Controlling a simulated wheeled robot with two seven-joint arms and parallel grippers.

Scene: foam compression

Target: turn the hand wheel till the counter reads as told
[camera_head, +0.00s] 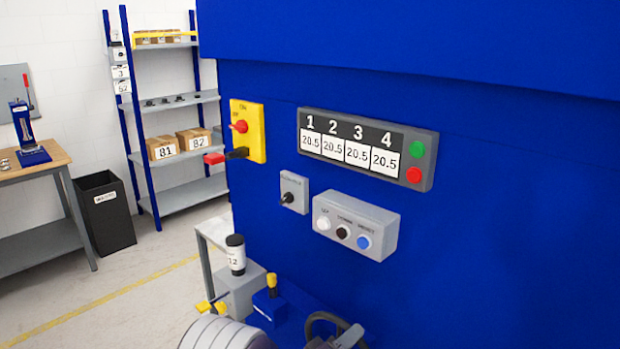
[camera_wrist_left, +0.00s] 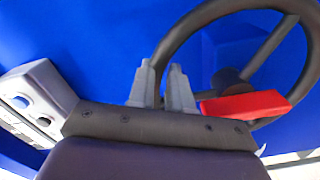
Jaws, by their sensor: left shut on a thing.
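The dark hand wheel (camera_head: 324,317) is at the bottom of the head view, in front of the blue machine, partly cut off. In the left wrist view the hand wheel (camera_wrist_left: 176,38) shows large, with its spokes and hub. My left gripper (camera_wrist_left: 163,88) has its two grey fingers on either side of the wheel's rim and is shut on it. The gripper (camera_head: 335,340) shows only partly in the head view. A display panel (camera_head: 366,147) has four windows, each reading 20.5. I cannot tell whether it is the wheel's counter. My right gripper is not in view.
A three-button box (camera_head: 355,226) and a yellow switch box (camera_head: 250,130) stick out of the machine. A red block (camera_wrist_left: 245,105) lies close beside the fingers. A black-and-white cylinder (camera_head: 236,256) stands left of the wheel. Floor is free at the left, before the shelf (camera_head: 185,195).

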